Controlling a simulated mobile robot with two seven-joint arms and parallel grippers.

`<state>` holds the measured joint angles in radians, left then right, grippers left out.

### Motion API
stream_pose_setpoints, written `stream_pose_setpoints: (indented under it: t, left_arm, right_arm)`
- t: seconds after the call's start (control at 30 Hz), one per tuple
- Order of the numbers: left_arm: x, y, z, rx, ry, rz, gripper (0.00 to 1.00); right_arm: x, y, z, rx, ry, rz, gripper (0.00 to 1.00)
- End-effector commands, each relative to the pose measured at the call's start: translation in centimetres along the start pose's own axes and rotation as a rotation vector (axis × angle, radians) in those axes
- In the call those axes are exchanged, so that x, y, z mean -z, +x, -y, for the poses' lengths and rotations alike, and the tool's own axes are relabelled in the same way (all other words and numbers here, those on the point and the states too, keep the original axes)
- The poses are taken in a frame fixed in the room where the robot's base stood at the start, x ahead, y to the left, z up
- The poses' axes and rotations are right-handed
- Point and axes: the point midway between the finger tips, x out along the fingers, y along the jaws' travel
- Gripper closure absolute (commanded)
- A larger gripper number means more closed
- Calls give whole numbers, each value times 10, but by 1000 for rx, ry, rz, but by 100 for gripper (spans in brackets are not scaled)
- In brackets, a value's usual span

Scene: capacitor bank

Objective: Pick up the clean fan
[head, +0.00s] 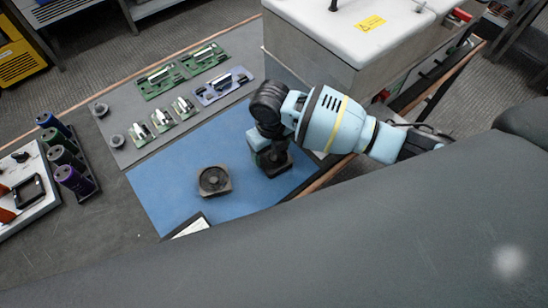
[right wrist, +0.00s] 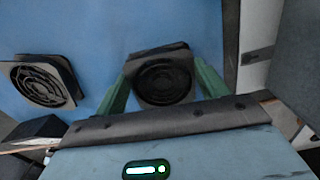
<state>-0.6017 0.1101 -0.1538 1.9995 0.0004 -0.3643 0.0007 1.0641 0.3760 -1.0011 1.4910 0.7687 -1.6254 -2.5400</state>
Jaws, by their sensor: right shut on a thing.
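One fan (right wrist: 162,82), square with a dark round grille, sits between the two green fingers of my right gripper (right wrist: 163,88) in the right wrist view. My right gripper is shut on it. In the head view this fan (head: 276,166) is partly hidden beneath my right gripper (head: 271,157), over the right part of the blue mat (head: 185,190). A second fan (right wrist: 45,80) with a brownish frame and black grille is to the left; in the head view this second fan (head: 214,181) lies flat on the mat, apart from the gripper. My left gripper is not in view.
Green circuit boards (head: 161,81) and a purple board (head: 223,86) lie behind the mat. A rack (head: 84,185) of dark cylinders stands at the left. A large white-topped box (head: 350,30) stands close behind my right arm.

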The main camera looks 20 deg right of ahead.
Motion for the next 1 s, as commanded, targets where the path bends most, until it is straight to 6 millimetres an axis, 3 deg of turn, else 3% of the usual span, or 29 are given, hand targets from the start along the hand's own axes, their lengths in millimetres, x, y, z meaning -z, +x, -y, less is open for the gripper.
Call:
stream_pose_setpoints:
  t: [0.37,0.63,1.0]
  left_arm:
    - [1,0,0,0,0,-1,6]
    - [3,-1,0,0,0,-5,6]
    - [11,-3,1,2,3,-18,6]
  right_arm:
    - [-1,-5,0,0,0,2,52]
    - [-2,-36,0,0,-1,5,52]
    - [75,-44,-44,-2,-5,1,52]
